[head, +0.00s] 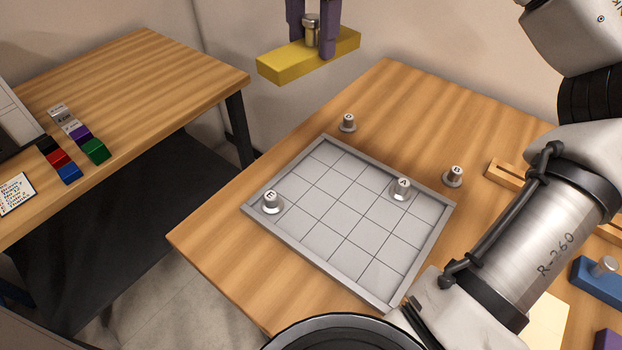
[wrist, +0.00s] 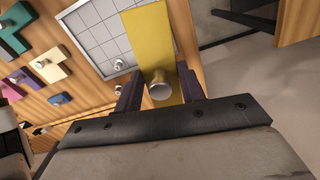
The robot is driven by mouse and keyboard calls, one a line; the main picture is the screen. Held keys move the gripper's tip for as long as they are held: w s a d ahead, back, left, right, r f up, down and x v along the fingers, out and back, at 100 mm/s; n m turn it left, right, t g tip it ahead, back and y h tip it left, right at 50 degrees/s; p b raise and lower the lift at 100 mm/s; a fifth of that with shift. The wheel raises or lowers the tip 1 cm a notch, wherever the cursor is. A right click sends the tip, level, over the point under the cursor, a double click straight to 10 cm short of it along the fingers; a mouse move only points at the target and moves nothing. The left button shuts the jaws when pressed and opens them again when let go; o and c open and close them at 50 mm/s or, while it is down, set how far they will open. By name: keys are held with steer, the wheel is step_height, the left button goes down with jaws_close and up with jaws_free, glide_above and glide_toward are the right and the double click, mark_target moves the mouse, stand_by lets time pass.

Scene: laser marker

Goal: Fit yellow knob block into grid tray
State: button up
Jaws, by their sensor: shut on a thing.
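The yellow knob block (head: 288,65) is a long straight bar with a metal knob on top. My gripper (head: 312,48) is shut on that knob and holds the block in the air, above and beyond the far edge of the table. In the wrist view the yellow block (wrist: 150,32) runs away from between my gripper's fingers (wrist: 160,92), over part of the tray. The grid tray (head: 345,284) lies on the table, grey, with a raised rim and square cells. Two metal knobbed pegs, marked E (head: 271,201) and A (head: 401,189), stand inside it at the left and right.
Two more metal pegs stand on the table outside the tray, one behind it (head: 348,123) and one to its right (head: 453,176). A blue knob block (head: 600,280) lies at the right. A second table (head: 150,75) at the left holds small coloured blocks.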

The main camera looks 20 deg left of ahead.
steer(key=shift+s+d+f+n, duration=0.1)
steer(key=shift+s+f+n, duration=0.15)
steer(key=shift+s+n, duration=0.35)
step_height(320, 180, down, 20)
steer(key=shift+w+r+b, duration=0.1)
steer(key=shift+b, duration=0.55)
steer(key=o, duration=1)
step_height(320, 180, up, 12)
steer(key=shift+r, duration=0.1)
